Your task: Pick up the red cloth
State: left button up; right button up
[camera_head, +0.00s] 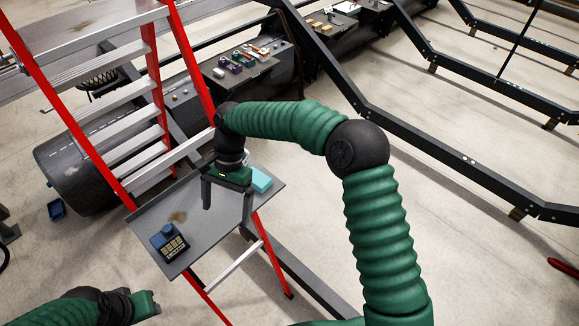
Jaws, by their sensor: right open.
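I cannot make out a red cloth for certain in the head view. My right gripper (227,208) is open, pointing down over the grey shelf (205,225) of the red ladder, with its two dark fingers spread apart. Nothing shows between them. A light cyan block-like item (260,179) lies on the shelf just right of the gripper, partly hidden behind it. A blue and black device with pale buttons (170,243) sits at the shelf's near left. My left gripper (143,303) is at the bottom left, below the shelf; its fingers are not clear.
The red ladder (186,62) stands at the left beside a dark cylindrical float (75,175). Several small items lie on a dark float top (240,70) behind. Black frame rails (440,165) cross the right. A red object (563,265) lies on the floor at the right edge.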

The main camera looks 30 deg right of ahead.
aim_at(261, 182)
jog(key=i+l+z, duration=0.15)
jog(key=z, duration=0.2)
jog(key=i+z, duration=0.2)
jog(key=z, duration=0.2)
jog(key=i+j+u, duration=0.1)
jog(key=i+u, duration=0.15)
jog(key=i, duration=0.25)
